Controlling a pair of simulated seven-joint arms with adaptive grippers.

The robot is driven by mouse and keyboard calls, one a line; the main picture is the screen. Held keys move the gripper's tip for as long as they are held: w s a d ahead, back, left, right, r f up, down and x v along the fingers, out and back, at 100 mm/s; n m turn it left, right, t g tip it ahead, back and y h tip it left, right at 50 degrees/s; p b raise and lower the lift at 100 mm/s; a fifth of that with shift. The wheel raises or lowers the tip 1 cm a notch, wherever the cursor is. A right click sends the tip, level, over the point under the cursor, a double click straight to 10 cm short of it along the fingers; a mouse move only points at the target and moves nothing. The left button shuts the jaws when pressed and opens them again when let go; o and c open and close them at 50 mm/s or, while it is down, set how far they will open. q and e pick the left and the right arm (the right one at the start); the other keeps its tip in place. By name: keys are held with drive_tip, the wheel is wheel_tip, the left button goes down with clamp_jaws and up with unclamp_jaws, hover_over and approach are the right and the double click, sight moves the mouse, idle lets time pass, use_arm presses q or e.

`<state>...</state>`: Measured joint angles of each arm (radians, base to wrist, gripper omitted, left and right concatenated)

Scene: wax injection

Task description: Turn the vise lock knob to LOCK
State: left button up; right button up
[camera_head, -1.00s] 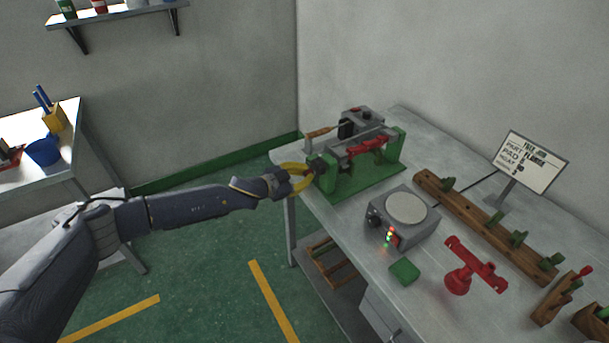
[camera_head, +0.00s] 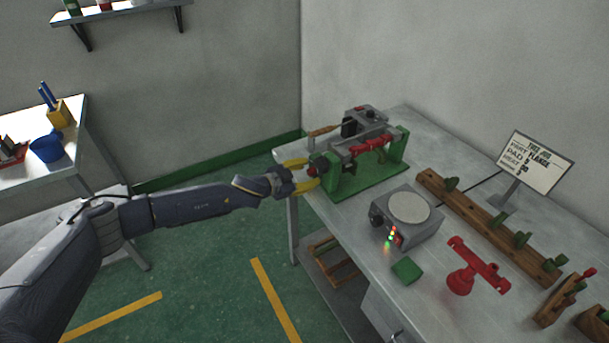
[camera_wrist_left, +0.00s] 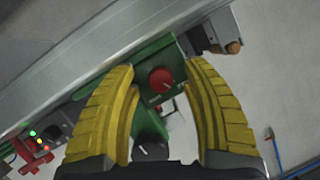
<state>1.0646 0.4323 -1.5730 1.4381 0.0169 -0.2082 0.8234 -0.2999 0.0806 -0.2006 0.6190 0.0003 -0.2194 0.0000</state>
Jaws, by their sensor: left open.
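The green vise (camera_head: 372,185) with its grey body stands at the far left end of the bench. A red knob (camera_wrist_left: 161,80) on a green block faces my left wrist camera; a small red part shows at that end of the vise in the head view (camera_head: 312,170). My left gripper (camera_head: 311,173) is open at this end of the vise. In the left wrist view its yellow fingers (camera_wrist_left: 158,72) stand on either side of the knob, with visible gaps. I cannot read any lock marking. My right gripper is not in view.
A grey hot plate unit (camera_head: 405,215) with small lights, a green block (camera_head: 406,270) and a red T-shaped part (camera_head: 475,265) are on the bench (camera_head: 345,228). A wooden rack (camera_head: 490,230) and a sign (camera_head: 536,160) stand to the right. The floor before the bench is open.

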use_arm(q)
drive_tip(key=v, duration=1.2)
